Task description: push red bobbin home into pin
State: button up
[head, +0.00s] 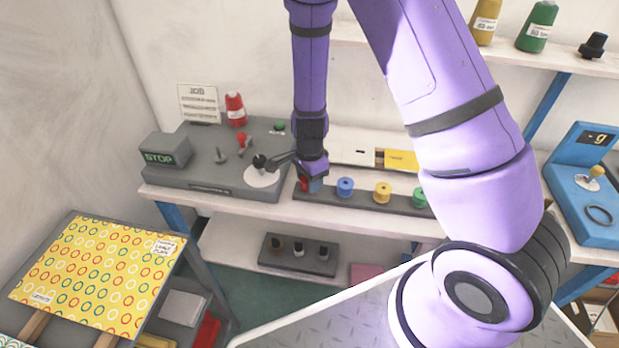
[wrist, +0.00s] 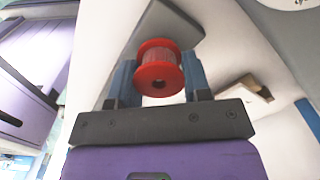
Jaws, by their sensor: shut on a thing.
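The red bobbin (wrist: 160,67) sits between the two blue fingers of my gripper (wrist: 153,85) in the wrist view, its flange and dark centre hole facing the camera. In the head view my gripper (head: 312,184) points down at the left end of the grey bobbin rack (head: 365,203), with a bit of the red bobbin (head: 304,184) showing beside the fingers. The bobbin's far end is hidden, so I cannot tell whether it touches the rack. A thin upright pin (head: 219,154) stands on the grey machine panel to the left; no pin shows under the bobbin.
Blue (head: 345,187), yellow (head: 382,192) and green (head: 420,197) bobbins stand along the rack to the right. The grey machine (head: 205,172) with a STOP box (head: 164,149), a white disc (head: 262,176) and a red thread spool (head: 235,109) is close on the left.

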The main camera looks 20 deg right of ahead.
jog(key=o, duration=1.1)
jog(key=shift+r, duration=0.1)
notch_tip(320, 180, up, 11)
jog(key=s+d+r+n+t+y, duration=0.15)
jog(key=s+r+n, duration=0.3)
jog(key=r, duration=0.55)
jog(key=s+d+r+n+t+y, duration=0.15)
jog(key=s+r+n, duration=0.3)
jog(key=r, duration=0.55)
jog(key=s+d+r+n+t+h, duration=0.2)
jog(key=s+r+n, duration=0.4)
jog(key=s, duration=0.8)
notch_tip(320, 180, up, 3)
jog(key=shift+d+f+n+h, duration=0.15)
jog(key=shift+d+n+h, duration=0.3)
jog(key=shift+d, duration=0.3)
